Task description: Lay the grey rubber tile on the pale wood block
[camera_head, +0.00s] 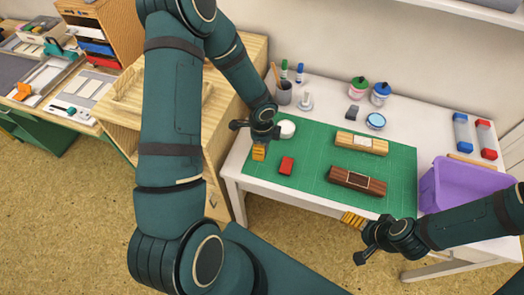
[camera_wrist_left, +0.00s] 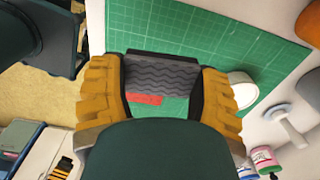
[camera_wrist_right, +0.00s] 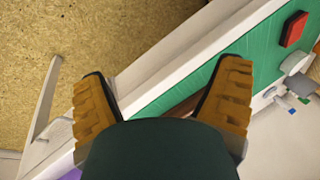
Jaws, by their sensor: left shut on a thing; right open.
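The grey rubber tile (camera_wrist_left: 160,75), dark with wavy ridges, is held between the yellow fingers of my left gripper (camera_wrist_left: 162,95) in the left wrist view. In the head view this gripper (camera_head: 259,152) is above the left end of the green mat, and the tile cannot be made out there. The pale wood block (camera_head: 375,146) lies toward the back right of the mat, with a light patch on its top, well right of my left gripper. My right gripper (camera_head: 355,220) is open and empty by the table's front edge; it also shows in the right wrist view (camera_wrist_right: 165,100).
The green mat (camera_head: 320,185) bears a dark wood block (camera_head: 338,176) and a red block (camera_head: 287,165). A white roll (camera_head: 287,129) is near my left gripper. Jars (camera_head: 380,93), a pen cup (camera_head: 284,94) and a purple bin (camera_head: 445,190) stand around the mat.

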